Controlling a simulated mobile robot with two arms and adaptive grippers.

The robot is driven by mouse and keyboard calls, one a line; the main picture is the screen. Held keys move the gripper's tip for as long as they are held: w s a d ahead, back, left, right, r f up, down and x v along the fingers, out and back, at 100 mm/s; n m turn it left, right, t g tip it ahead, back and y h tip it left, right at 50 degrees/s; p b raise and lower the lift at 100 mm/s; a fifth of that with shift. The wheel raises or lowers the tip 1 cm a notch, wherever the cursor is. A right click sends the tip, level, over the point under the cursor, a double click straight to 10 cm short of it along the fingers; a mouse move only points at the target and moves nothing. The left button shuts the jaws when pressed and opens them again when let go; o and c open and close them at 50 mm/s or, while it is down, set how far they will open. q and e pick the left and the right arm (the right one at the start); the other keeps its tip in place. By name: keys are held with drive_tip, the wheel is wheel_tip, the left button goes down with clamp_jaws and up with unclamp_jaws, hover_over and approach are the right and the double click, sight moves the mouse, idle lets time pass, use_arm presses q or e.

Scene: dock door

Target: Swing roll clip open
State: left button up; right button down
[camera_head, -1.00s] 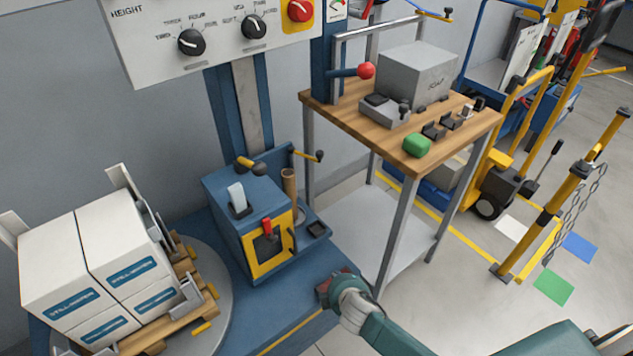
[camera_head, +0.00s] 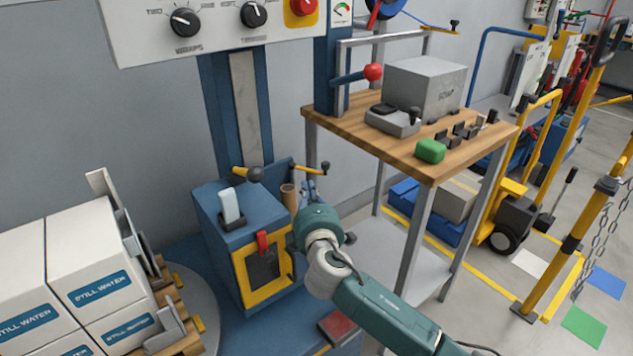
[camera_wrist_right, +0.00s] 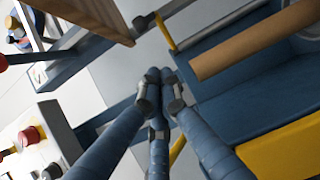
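A brown cardboard roll (camera_head: 288,196) stands upright at the back right of the blue machine (camera_head: 225,240). It also shows in the right wrist view (camera_wrist_right: 255,45). A yellow lever with a dark knob (camera_head: 312,168) sits at the top beside the roll, which looks like the roll clip; its yellow arm shows in the right wrist view (camera_wrist_right: 165,32). My right gripper (camera_head: 307,186) is just right of the roll, below the lever and apart from it. In the right wrist view its blue fingers (camera_wrist_right: 160,78) converge with tips together and nothing visible between them. My left gripper is out of view.
A wooden-topped table (camera_head: 380,140) with a grey box (camera_head: 425,88) and a green block (camera_head: 430,151) stands close on the right. Boxes of water (camera_head: 95,275) are stacked at left. A control panel (camera_head: 150,40) hangs above. A red pad (camera_head: 338,326) lies in front.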

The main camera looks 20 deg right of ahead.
sight(323, 175)
use_arm(q)
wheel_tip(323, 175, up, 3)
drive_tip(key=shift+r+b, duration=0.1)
drive_tip(key=shift+b, duration=0.2)
use_arm(e)
drive_tip(key=w+d, duration=0.3)
drive_tip(key=w, duration=0.1)
drive_tip(key=shift+w+d+f, duration=0.2)
drive_tip(key=shift+w+d, duration=0.1)
drive_tip(key=shift+w, duration=0.1)
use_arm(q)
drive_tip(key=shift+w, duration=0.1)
use_arm(e)
drive_tip(key=shift+w+d+p, duration=0.15)
drive_tip(key=shift+w+d, duration=0.1)
drive_tip(key=shift+d, duration=0.3)
drive_tip(key=shift+w+d+p, duration=0.15)
drive_tip(key=shift+w+d, duration=0.05)
drive_tip(key=shift+d, duration=0.3)
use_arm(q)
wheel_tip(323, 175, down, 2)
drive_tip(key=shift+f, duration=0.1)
